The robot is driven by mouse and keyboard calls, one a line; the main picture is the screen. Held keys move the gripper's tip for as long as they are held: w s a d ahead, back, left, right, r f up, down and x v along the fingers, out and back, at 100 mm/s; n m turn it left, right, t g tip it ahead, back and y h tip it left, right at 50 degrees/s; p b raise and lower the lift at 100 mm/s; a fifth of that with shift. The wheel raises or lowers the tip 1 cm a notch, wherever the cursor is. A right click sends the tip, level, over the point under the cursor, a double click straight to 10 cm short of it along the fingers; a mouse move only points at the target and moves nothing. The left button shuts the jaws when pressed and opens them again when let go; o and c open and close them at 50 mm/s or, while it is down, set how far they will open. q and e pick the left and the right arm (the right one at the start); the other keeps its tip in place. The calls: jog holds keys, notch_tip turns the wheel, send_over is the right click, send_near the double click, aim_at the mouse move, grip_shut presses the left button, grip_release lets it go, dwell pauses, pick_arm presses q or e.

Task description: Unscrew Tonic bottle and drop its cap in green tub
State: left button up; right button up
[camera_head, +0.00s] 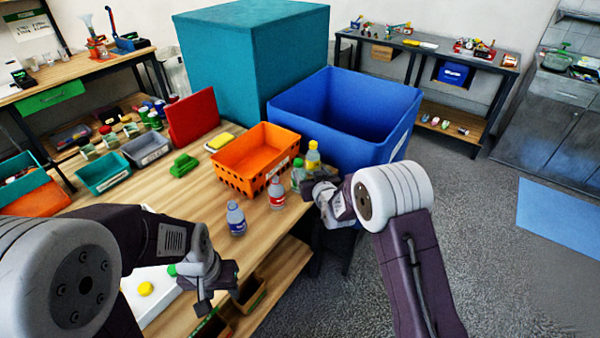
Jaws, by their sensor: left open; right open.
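Several small capped bottles stand at the table's right edge: one with a blue label (236,219), one with a red label (276,194), a green one (297,176) and one with a yellow top (313,156). Their labels are too small to read, so I cannot tell which is Tonic. The green tub (103,174) sits on the left of the table. My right gripper (312,190) is open beside the green bottle, partly hiding bottles there; contact is unclear. My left gripper (210,296) is open and empty near the table's front edge, below the blue-labelled bottle.
An orange crate (230,176) stands behind the bottles, with a large blue bin (345,125) beyond. A grey tub (146,148) adjoins the green tub. The middle tabletop is mostly bare.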

aim_at(304, 177)
jog(key=f, duration=0.2)
jog(key=a+f, duration=0.1)
jog(key=shift+s, duration=0.4)
jog(key=shift+s+a+f+b, duration=0.15)
jog(key=shift+s+a, duration=0.2)
jog(key=shift+s, duration=0.2)
jog(key=shift+s+a+r+b, duration=0.1)
jog(key=shift+s+a+b, duration=0.05)
jog(key=shift+s+a, duration=0.3)
jog(key=shift+d, duration=0.1)
jog(key=shift+g, duration=0.3)
jog(key=x, duration=0.4)
jog(key=shift+w+d+f+p, duration=0.15)
jog(key=shift+d+p, duration=0.1)
jog(key=shift+p, duration=0.1)
jog(key=shift+a, duration=0.15)
jog(key=shift+w+a, duration=0.1)
jog(key=shift+w, duration=0.35)
jog(key=x, duration=0.4)
jog(key=shift+w+p, duration=0.25)
jog(key=shift+p, duration=0.1)
pick_arm(q)
jog(key=shift+s+a+r, duration=0.15)
jog(key=shift+s+r, duration=0.15)
jog(key=shift+s, duration=0.3)
